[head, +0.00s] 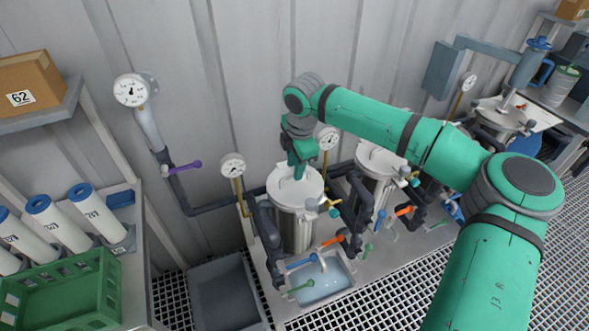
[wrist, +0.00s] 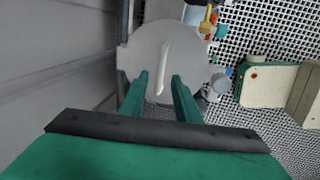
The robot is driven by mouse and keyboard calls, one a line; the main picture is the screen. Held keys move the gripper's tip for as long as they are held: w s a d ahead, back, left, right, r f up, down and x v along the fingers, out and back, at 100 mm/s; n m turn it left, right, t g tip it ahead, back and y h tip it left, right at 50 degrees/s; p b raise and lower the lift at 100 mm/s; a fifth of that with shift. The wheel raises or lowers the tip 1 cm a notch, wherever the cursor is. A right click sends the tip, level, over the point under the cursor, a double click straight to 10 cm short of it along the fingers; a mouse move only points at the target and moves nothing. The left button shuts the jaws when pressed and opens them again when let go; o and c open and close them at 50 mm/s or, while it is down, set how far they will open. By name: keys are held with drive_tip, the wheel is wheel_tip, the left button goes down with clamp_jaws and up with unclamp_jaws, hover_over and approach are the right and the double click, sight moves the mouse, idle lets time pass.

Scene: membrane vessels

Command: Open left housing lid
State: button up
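The left housing (head: 297,232) is an upright steel cylinder with a flat round lid (head: 284,188) on top. The lid lies on the housing and looks shut. In the wrist view the lid (wrist: 144,55) fills the upper middle, with a pale bar handle (wrist: 164,66) across it. My gripper (head: 297,172) is above the lid, pointing down. In the wrist view its two green fingers (wrist: 159,78) are apart, one on each side of the handle's near end. Nothing is held between them. Whether the fingertips touch the lid is unclear.
A second steel housing (head: 376,172) stands to the right. Gauges (head: 233,166) and dark pipes stand close around the left housing. Coloured valve levers (head: 303,261) and a small basin (head: 322,282) are in front. A shelf with white cartridges (head: 97,212) and a green crate (head: 62,292) is at left.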

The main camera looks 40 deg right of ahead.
drive_tip(key=shift+w+f, duration=0.25)
drive_tip(key=shift+f, duration=0.7)
clamp_jaws()
drive_tip(key=shift+d, duration=0.1)
